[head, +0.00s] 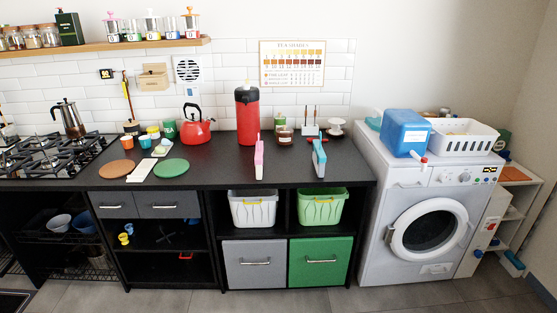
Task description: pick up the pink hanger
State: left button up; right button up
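A slim pink object (259,159), seen nearly edge-on, stands upright at the front part of the black countertop (215,171). It is the only pink thing there and appears to be the pink hanger, though its full shape is hard to make out. A similar light-blue one (319,159) stands to its right with a clear gap between them. Neither of my grippers is in view.
A red and black canister (247,114) stands behind the pink object. A red kettle (195,127), green disc (171,168) and gas hob (55,156) lie left. Small cups and jars stand behind the blue one. A washing machine (427,225) stands right. The counter between the pink and blue objects is clear.

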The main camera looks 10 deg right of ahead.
aim_at(259, 160)
jog(key=i+j+z, duration=0.25)
jog(key=z, duration=0.15)
jog(key=i+j+z, duration=0.15)
jog(key=j+z, duration=0.3)
